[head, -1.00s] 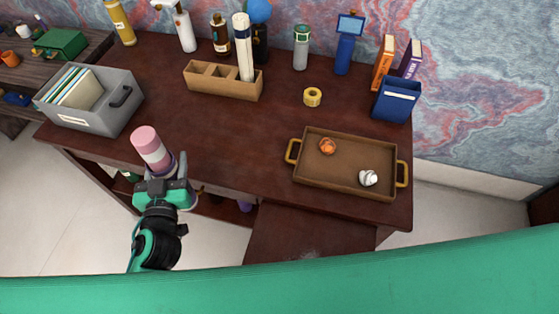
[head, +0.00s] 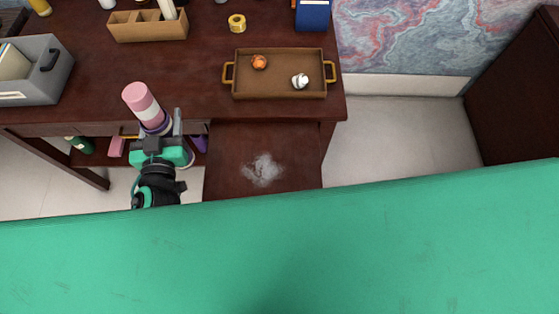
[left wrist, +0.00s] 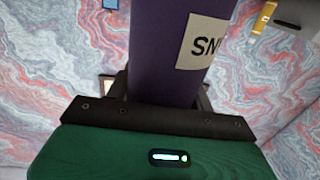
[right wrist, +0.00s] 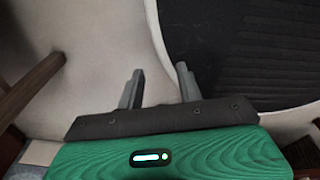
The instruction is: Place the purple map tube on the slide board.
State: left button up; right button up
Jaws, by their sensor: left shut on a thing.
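The purple map tube (head: 157,128) has a pink cap, a pale band and a purple body; it is tilted in the head view. My left gripper (head: 163,133) is shut on it in front of the desk edge. In the left wrist view the tube (left wrist: 160,60) stands between the fingers with a pale label, and its ends are out of view. The slide board (head: 235,175) is a dark wood panel at the desk's front, right of the gripper, with a whitish smudge (head: 262,170). My right gripper (right wrist: 160,75) is open and empty in the right wrist view.
On the desk (head: 190,70) stand a brown tray (head: 278,95) with an orange and a white item, a grey file box (head: 50,85), a wooden organiser (head: 150,27) and yellow tape (head: 237,23). Shelf items lie below the desk. The slide board's top is clear except for the smudge.

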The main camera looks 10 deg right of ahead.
aim_at(263, 164)
jog(key=j+z, duration=0.2)
jog(key=z, duration=1.05)
jog(key=k+j, duration=0.25)
jog(key=k+j+z, duration=0.1)
jog(key=k, duration=0.4)
jog(key=j, duration=0.1)
